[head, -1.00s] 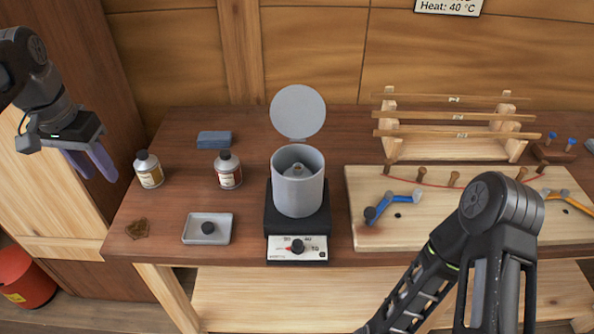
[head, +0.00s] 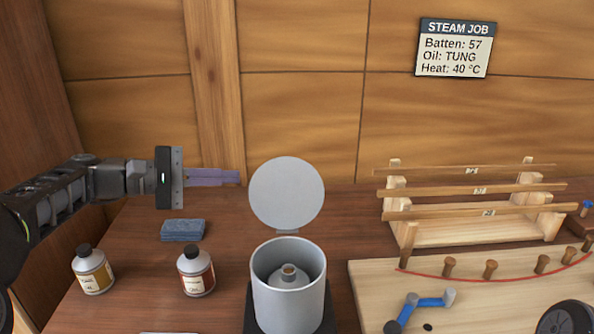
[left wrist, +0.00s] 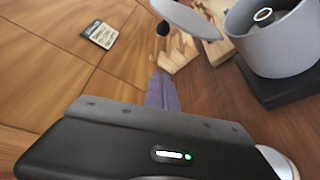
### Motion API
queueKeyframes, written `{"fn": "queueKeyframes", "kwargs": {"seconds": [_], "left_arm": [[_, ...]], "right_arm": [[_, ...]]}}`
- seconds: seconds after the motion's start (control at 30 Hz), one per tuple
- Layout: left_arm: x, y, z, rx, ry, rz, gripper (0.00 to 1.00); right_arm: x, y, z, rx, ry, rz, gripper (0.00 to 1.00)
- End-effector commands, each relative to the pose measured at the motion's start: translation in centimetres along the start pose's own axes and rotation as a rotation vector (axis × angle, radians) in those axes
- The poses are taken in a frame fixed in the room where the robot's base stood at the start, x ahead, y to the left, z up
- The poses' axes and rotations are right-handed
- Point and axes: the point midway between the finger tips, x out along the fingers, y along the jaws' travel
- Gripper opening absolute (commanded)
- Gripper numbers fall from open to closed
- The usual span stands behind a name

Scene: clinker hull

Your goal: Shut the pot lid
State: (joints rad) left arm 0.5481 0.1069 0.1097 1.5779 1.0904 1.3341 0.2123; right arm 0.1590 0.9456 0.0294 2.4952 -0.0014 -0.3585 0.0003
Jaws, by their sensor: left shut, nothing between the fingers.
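The grey pot (head: 288,298) stands on a dark heater base on the bench, with a bottle inside it. It also shows in the left wrist view (left wrist: 277,50). Its round grey lid (head: 287,195) stands open and upright at the pot's back rim; the left wrist view shows the lid (left wrist: 192,18) too. My left gripper (head: 238,177) is shut and empty, its purple fingers pointing right, just left of the lid and apart from it. In the left wrist view the fingers (left wrist: 162,92) point towards the lid side. My right gripper is out of view.
Two bottles, one yellow-labelled (head: 93,272) and one red-labelled (head: 196,272), stand left of the pot. A wooden rack with battens (head: 470,190) and a pegged board (head: 480,285) are at right. A sign (head: 453,48) hangs on the wall.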

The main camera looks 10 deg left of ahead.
Motion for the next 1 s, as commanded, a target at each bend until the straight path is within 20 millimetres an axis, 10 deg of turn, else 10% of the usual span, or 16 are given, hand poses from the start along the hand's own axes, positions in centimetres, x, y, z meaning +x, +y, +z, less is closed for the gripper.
{"fn": "queueKeyframes", "kwargs": {"seconds": [0.57,1.0], "left_arm": [[0.8,0.5,0.1,-0.053,-0.001,0.015,0.00],[8.0,0.6,0.2,-0.053,-0.004,0.014,0.00]], "right_arm": [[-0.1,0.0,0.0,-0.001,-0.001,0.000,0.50],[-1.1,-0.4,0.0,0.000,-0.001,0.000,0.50]]}}
